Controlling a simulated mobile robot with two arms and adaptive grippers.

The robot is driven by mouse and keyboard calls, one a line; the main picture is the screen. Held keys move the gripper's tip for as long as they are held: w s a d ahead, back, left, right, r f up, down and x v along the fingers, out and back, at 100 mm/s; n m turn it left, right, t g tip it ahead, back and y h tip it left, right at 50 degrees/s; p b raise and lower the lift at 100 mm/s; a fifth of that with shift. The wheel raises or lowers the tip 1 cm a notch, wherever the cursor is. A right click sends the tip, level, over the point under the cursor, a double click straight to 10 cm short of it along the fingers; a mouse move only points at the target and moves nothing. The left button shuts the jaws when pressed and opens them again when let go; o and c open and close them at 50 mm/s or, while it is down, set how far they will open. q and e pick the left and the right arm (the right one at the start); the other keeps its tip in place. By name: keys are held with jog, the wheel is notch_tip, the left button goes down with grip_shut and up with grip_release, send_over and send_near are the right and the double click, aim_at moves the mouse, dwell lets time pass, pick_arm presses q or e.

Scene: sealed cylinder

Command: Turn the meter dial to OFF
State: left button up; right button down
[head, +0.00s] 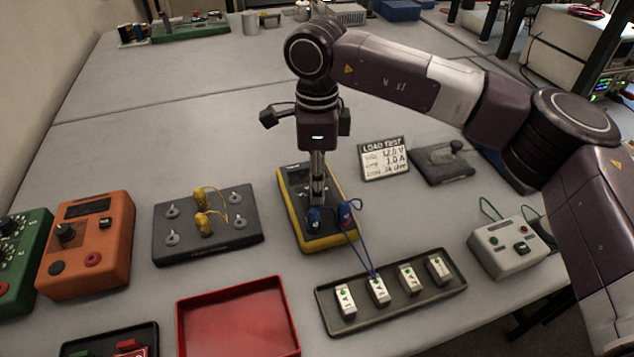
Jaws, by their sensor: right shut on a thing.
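The meter (332,239) is a yellow-edged box with a dark face, lying on the table in the middle of the head view. My right gripper (318,197) points straight down over the meter's face and is shut on the dial there. The dial is hidden by the fingers, so its pointer and marks cannot be read. Two blue plugs (345,212) are at the meter's lower part, with blue leads running down to the black tray. My left gripper is not in view.
The black tray (455,292) with several small white blocks and a red tray (183,322) lie in front. A black terminal board (240,232) and orange box (112,245) stand to the left. A "LOAD TEST" sign (385,159) stands right. The table behind is mostly clear.

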jog(key=c, duration=1.7)
grip_release()
jog(key=shift+o, duration=0.2)
notch_tip(320, 180, up, 12)
